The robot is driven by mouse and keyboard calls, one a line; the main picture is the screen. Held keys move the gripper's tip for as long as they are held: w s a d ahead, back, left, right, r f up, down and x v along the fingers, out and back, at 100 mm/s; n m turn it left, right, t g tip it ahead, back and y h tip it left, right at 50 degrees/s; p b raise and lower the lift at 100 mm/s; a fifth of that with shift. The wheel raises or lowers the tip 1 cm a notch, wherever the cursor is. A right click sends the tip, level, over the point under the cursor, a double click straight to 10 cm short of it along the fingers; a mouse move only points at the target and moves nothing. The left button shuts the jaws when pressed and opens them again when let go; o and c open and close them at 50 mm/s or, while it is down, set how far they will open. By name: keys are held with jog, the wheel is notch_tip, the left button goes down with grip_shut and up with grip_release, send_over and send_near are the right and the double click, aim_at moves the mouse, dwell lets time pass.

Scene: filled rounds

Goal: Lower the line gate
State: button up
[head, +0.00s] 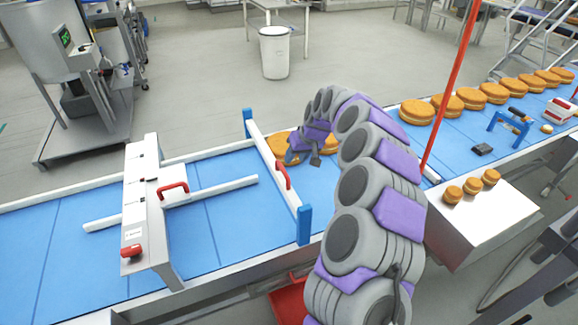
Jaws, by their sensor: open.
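A white bar (268,158) with a red handle (283,175) spans the blue conveyor between a blue post (247,123) at the far side and another (305,226) at the near side. A long red pole (451,88) stands raised and tilted at the belt's near edge, right of my arm. I cannot tell for certain which of these is the line gate. My gripper (302,158) is open above the belt, just right of the white bar and its red handle. It partly covers the golden filled rounds (281,143) behind it. No hold on anything shows.
A grey-white bridge (148,215) with red handles crosses the belt at left. Several rounds (417,112) line the belt at right, near a blue stand (510,128). Small rounds (472,186) sit on a metal box (480,225). Bare belt (215,205) lies left of the white bar.

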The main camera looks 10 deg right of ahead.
aim_at(283, 168)
jog(key=a+f, duration=0.1)
jog(key=w+a+f, duration=0.1)
jog(key=f, duration=0.1)
jog(key=a+f, duration=0.1)
jog(key=a, duration=0.1)
jog(key=shift+w+a+f, duration=0.1)
jog(key=shift+w+f, duration=0.25)
jog(key=shift+w, duration=0.05)
jog(key=shift+a+f, duration=0.2)
jog(key=shift+a, duration=0.05)
jog(key=shift+f, duration=0.15)
jog(key=shift+w+d, duration=0.1)
jog(key=shift+d, duration=1.1)
jog(key=shift+c, duration=1.2)
jog(key=shift+a, duration=0.85)
jog(key=c, duration=0.4)
grip_shut()
jog(key=shift+d, duration=0.4)
jog(key=shift+a, duration=0.15)
